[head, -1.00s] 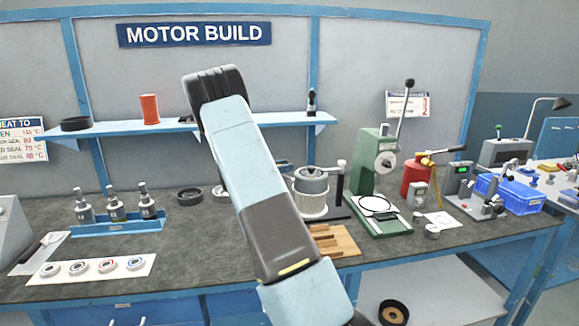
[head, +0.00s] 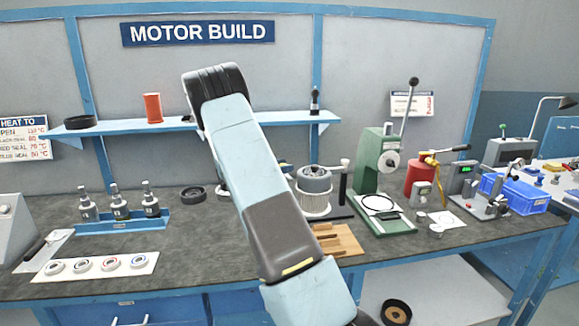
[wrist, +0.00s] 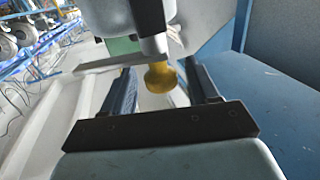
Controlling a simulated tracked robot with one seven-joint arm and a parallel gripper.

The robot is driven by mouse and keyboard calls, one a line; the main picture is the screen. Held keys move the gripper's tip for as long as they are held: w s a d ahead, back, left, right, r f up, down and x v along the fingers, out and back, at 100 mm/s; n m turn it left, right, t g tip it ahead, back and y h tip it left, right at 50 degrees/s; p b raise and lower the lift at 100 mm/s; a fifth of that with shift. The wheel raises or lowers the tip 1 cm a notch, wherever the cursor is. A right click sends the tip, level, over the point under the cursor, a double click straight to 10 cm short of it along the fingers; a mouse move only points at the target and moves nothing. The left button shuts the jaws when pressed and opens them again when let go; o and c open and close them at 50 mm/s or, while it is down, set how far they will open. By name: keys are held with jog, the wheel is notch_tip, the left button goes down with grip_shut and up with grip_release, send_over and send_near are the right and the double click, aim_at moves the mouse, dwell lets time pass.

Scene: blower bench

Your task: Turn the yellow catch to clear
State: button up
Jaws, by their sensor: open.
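My gripper (wrist: 161,70) is open, with one dark finger on each side of the knob. Gaps show on both sides, and I see no contact. Any pointer or "clear" mark is not visible. In the head view my arm is raised in front of the bench, and neither my gripper nor this knob can be made out.
A blue panel (wrist: 275,110) lies right of my gripper in the wrist view.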

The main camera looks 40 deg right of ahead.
jog(key=w+a, duration=0.1)
jog(key=a, duration=1)
jog(key=shift+w+a, duration=0.25)
jog(key=shift+a, duration=0.05)
jog(key=shift+f, duration=0.1)
jog(key=shift+c, duration=0.3)
